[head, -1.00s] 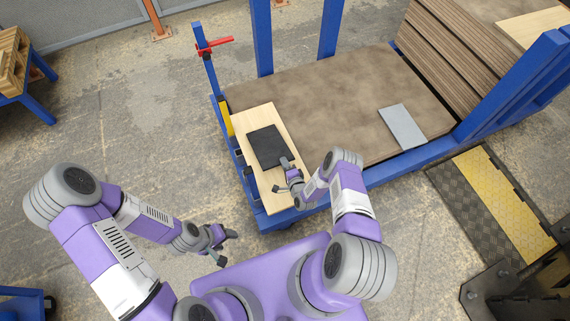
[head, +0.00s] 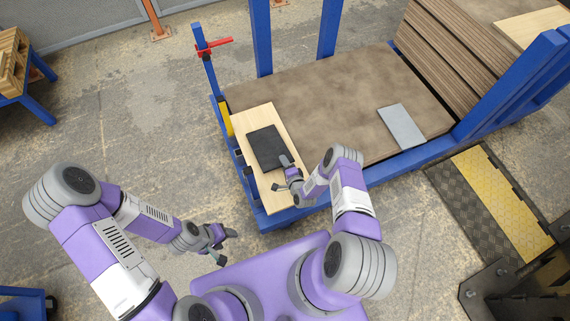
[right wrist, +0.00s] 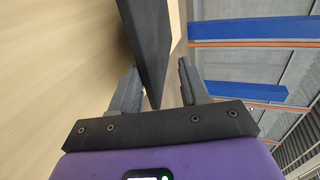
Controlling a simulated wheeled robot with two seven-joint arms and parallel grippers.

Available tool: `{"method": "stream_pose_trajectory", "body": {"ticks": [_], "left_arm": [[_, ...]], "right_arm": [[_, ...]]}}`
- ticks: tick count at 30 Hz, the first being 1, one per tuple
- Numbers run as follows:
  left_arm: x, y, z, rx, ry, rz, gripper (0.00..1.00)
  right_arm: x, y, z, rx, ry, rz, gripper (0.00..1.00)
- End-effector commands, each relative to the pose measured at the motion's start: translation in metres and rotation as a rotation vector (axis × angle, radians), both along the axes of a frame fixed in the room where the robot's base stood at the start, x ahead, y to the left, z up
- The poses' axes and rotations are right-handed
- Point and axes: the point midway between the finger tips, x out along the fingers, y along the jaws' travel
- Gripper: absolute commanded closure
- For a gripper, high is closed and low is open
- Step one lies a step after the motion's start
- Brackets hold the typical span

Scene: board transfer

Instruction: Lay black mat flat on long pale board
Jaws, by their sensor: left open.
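The black mat (head: 266,146) is a dark rectangle over the long pale board (head: 282,197), near its middle and slightly turned. I cannot tell whether the mat's whole underside touches the board. My right gripper (head: 281,174) is at the mat's near right corner. In the right wrist view the mat (right wrist: 150,38) reaches edge-on between the two fingers of my right gripper (right wrist: 158,85), which stand apart with a visible gap; the pale board (right wrist: 60,60) fills the left. My left gripper (head: 226,248) is open and empty over the floor, left of the board.
The board lies along the left end of a blue-framed platform with a brown top (head: 335,95). A grey plate (head: 402,126) lies at the platform's right. A blue post with a red handle (head: 214,45) rises behind the board. The platform's middle is clear.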

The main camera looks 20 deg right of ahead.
Motion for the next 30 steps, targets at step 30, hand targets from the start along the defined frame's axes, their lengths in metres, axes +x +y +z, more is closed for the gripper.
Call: {"method": "stream_pose_trajectory", "body": {"ticks": [30], "left_arm": [[0.0,0.0,0.039,0.0,0.0,0.0,0.42]], "right_arm": [[-0.009,0.0,0.011,-0.022,0.695,0.0,0.55]]}}
